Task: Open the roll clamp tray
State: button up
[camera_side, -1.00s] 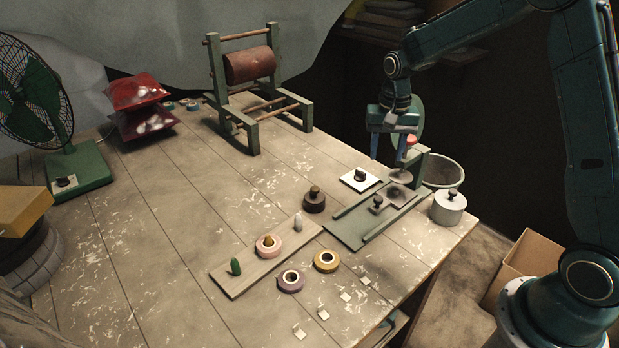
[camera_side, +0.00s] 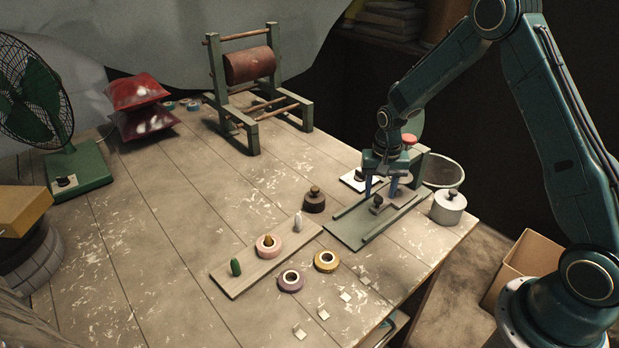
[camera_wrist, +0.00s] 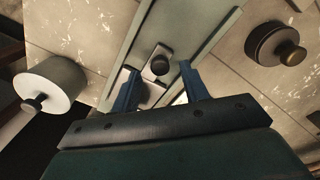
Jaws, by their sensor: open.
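The roll clamp tray (camera_side: 352,229) is a flat grey-green base with raised side rails, near the table's right edge. A small slide with a dark round knob (camera_side: 377,201) sits between the rails. The knob (camera_wrist: 160,65) also shows in the wrist view, just beyond my fingertips and roughly between them. My gripper (camera_side: 381,193) points down over the tray, behind the knob in the side view. Its two blue fingers are apart with nothing between them; in the wrist view my gripper (camera_wrist: 157,82) straddles the slide. Whether the fingertips touch the tray I cannot tell.
A grey lidded pot (camera_side: 448,207) stands close to the tray's right. A dark brown knobbed weight (camera_side: 314,201) stands to its left, and a white plate with a dark knob (camera_side: 355,179) behind. A board with pegs (camera_side: 240,275) and tape rolls lies front left.

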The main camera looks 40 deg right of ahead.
jog(key=shift+f, duration=1)
grip_shut()
jog(key=a, duration=1.2)
jog(key=shift+a+r, duration=0.1)
jog(key=shift+a, duration=0.15)
grip_release()
jog(key=shift+r, duration=0.1)
